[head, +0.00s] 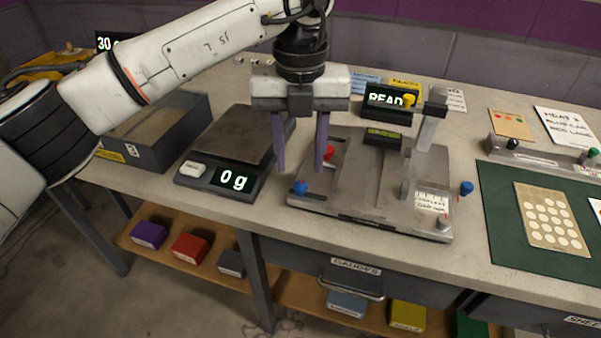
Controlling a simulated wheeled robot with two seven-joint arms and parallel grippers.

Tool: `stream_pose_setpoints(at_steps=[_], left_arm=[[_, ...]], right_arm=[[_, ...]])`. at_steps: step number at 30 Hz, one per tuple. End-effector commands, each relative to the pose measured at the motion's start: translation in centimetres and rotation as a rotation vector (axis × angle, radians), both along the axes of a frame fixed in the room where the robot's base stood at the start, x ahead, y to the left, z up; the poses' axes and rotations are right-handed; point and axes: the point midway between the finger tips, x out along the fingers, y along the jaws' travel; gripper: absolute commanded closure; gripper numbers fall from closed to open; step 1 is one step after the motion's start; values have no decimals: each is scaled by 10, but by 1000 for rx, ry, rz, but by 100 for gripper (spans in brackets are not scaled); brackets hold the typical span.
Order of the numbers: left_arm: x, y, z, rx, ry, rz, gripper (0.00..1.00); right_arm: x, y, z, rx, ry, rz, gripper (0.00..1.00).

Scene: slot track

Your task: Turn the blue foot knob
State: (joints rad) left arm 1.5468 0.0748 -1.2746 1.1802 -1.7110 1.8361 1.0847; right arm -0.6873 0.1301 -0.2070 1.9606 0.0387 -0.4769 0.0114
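A slot-track device with a grey base plate (352,192) stands on the bench. A blue knob (299,188) sits at its front left corner. A second blue knob (466,188) sticks out at its right side. I cannot tell by looks alone which one is the foot knob. My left gripper (299,171) points down, its two purple fingers spread apart with nothing between them. The fingertips are just above and behind the front left blue knob, seemingly apart from it. A red knob (328,153) is close by the right finger. My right gripper is not in view.
A scale (193,169) reading 0 g stands close to the left of the device. Beyond it is a grey bin (170,146). A display (385,104) and a yellow knob (408,100) are behind the device. A green mat (506,215) lies to the right.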

Motion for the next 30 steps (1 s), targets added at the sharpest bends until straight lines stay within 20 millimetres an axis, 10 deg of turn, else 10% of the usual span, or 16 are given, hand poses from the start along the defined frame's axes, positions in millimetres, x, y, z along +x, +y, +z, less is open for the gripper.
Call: stream_pose_setpoints(at_steps=[9,20,27,30], left_arm=[[0,0,-44,-1,1,-2,62],[0,-1,-49,-2,-1,-2,62],[0,-1,-48,-2,-1,-2,100],[0,-1,-48,-2,-1,-3,100]], right_arm=[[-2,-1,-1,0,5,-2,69],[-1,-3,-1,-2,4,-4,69],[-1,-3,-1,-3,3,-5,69],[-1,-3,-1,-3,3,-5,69]])
